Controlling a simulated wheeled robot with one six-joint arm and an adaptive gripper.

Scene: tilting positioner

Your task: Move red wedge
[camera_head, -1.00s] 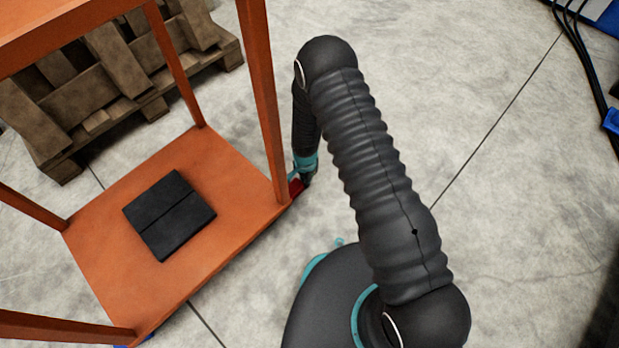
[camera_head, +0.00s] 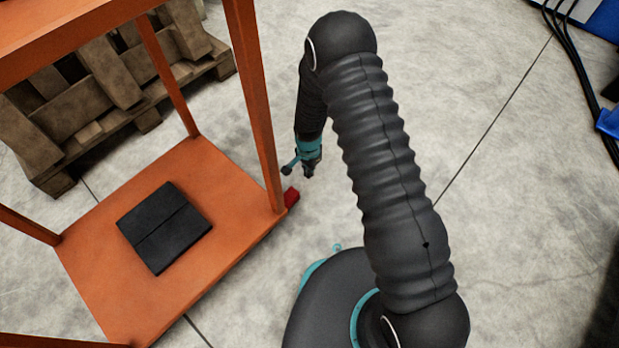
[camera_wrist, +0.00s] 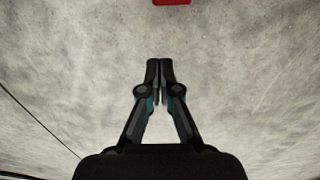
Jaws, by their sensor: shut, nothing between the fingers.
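The red wedge (camera_head: 291,197) is small and sits at the right edge of the orange stand, by the foot of its near right leg. In the head view part of it is hidden by that leg, and I cannot tell whether they touch. In the wrist view the red wedge (camera_wrist: 172,2) shows only partly, cut off by the top edge. My gripper (camera_head: 308,175) is a little above and to the right of the wedge in the head view, apart from it. In the wrist view my gripper (camera_wrist: 160,82) has its fingertips together with nothing between them.
The orange stand (camera_head: 215,185) has upright legs and a low shelf bearing a black square plate (camera_head: 164,228). Wooden pallets (camera_head: 85,105) lie behind it. Dark cables (camera_head: 580,70) and a blue object (camera_head: 608,122) are at the far right. The concrete floor between is clear.

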